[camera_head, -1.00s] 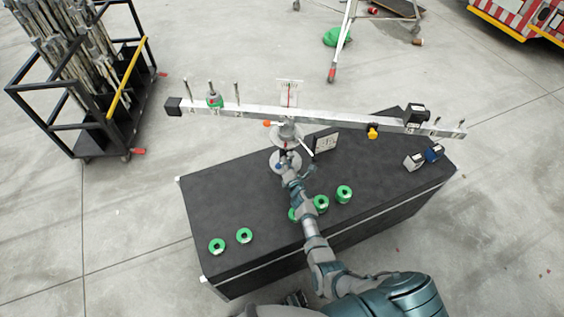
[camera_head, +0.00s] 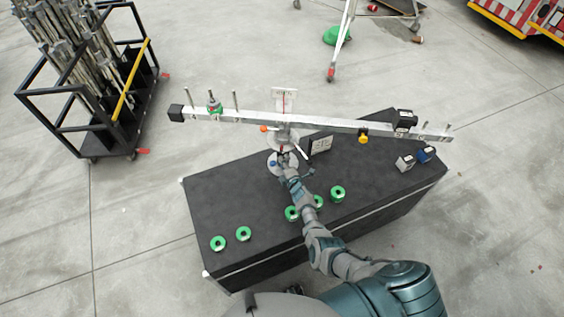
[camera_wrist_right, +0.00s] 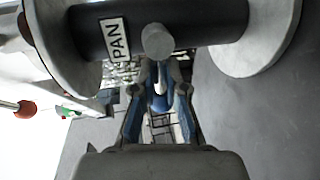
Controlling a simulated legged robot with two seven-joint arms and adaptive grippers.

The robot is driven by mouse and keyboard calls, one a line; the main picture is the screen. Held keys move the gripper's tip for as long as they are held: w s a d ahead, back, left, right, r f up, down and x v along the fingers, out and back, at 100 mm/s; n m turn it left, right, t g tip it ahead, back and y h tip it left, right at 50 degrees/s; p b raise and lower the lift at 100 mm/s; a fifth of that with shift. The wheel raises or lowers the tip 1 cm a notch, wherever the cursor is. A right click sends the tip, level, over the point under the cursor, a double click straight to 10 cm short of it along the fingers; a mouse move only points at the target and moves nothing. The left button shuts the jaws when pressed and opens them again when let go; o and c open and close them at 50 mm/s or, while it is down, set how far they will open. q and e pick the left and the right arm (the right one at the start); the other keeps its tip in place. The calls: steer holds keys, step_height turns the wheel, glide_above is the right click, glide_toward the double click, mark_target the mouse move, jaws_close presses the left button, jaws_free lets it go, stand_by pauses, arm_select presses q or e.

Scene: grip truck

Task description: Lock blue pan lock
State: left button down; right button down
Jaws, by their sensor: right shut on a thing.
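The pan stand (camera_head: 282,150) rises from the black table under a long metal balance beam (camera_head: 300,121). The blue pan lock (camera_head: 273,163) shows as a small blue spot low on the stand, beside my right gripper (camera_head: 284,165). In the right wrist view the fingers of my right gripper (camera_wrist_right: 160,80) are closed in on a narrow blue part (camera_wrist_right: 158,103), below a dark cylinder with a PAN label (camera_wrist_right: 114,39) and a round grey knob (camera_wrist_right: 157,40). The fingertips partly hide the contact. My left gripper is not in view.
Several green rings (camera_head: 243,234) lie on the black table (camera_head: 225,200) along its near side. A small display (camera_head: 320,146) stands right of the stand. Two small blocks (camera_head: 405,163) sit at the table's right. A rod cart (camera_head: 85,110) stands on the floor at left.

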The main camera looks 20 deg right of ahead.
steer(key=shift+d+f, duration=0.1)
stand_by(0.3)
steer(key=c, duration=1.2)
jaws_free()
steer(key=shift+d, duration=0.1)
steer(key=s+r, duration=0.2)
steer(key=s, duration=0.9)
steer(key=shift+s+d, duration=0.25)
steer(key=shift+s, duration=0.1)
steer(key=shift+r, duration=0.1)
